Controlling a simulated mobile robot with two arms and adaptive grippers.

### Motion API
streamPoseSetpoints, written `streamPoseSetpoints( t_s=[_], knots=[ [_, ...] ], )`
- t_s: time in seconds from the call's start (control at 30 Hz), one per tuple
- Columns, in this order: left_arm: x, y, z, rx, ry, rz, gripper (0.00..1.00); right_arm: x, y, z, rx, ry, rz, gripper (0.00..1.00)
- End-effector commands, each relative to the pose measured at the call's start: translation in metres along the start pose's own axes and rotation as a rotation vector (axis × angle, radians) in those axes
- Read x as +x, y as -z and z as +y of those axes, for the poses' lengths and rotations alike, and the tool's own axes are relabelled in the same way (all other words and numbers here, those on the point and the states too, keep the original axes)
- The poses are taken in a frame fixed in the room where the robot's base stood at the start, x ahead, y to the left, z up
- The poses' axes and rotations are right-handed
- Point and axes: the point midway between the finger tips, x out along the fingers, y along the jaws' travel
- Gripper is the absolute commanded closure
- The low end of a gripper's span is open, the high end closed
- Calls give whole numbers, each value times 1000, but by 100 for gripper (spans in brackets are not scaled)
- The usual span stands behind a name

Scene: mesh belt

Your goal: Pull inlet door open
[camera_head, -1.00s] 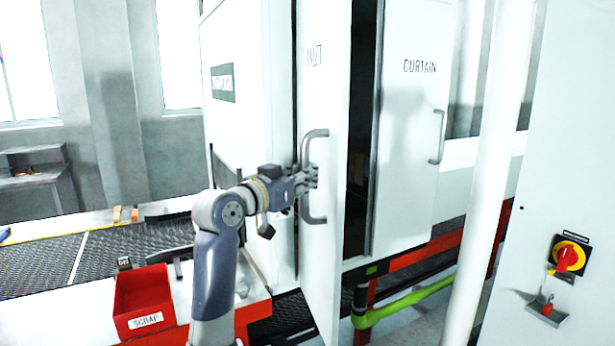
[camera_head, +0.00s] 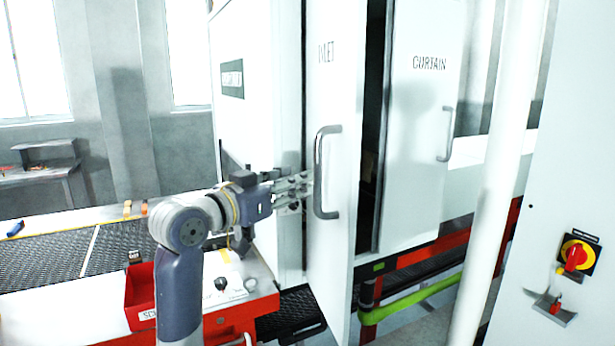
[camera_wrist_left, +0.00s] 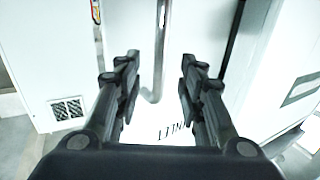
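The white inlet door (camera_head: 340,240), marked INLET, stands ajar, its panel angled out from the machine with a dark gap at its right. Its grey D-shaped handle (camera_head: 321,172) is upright on the face. My left gripper (camera_head: 306,188) is just left of the handle, fingers pointing at it. In the left wrist view the fingers are spread and empty, and the handle bar (camera_wrist_left: 161,40) shows between and beyond them, seemingly without contact. The door's INLET lettering (camera_wrist_left: 173,131) shows there too. My right gripper is not in view.
The curtain door (camera_head: 415,150) with its own handle is to the right. A white post (camera_head: 490,180) and a cabinet with a red-yellow switch (camera_head: 576,256) stand further right. A red scrap bin (camera_head: 140,297) and mesh belt (camera_head: 50,262) are at left.

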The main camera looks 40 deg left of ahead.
Motion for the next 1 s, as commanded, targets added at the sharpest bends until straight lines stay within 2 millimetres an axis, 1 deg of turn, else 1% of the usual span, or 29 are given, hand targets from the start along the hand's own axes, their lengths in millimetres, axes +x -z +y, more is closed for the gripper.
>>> streamPoseSetpoints(
  t_s=[0.03, 0.1, 0.2, 0.3, 0.87, 0.93, 0.97, 1.0],
  knots=[
    [-9, -1, 0, 3, 2, -2, 64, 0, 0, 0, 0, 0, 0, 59],
    [-19, -1, 0, 2, 1, -2, 64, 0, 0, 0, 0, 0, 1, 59],
    [-28, 0, 1, 1, -1, -2, 64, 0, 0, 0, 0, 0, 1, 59],
    [-33, -1, 1, 1, -1, -2, 64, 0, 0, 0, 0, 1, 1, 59],
    [-34, -1, 1, 0, -1, -2, 64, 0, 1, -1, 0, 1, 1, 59],
    [-32, -7, 3, 1, -2, -16, 64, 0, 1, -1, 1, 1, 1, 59],
    [-30, -13, 5, 1, -3, -30, 64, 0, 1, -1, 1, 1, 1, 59],
    [-26, -24, 9, 3, -5, -56, 64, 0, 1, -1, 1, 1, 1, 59]
  ],
)
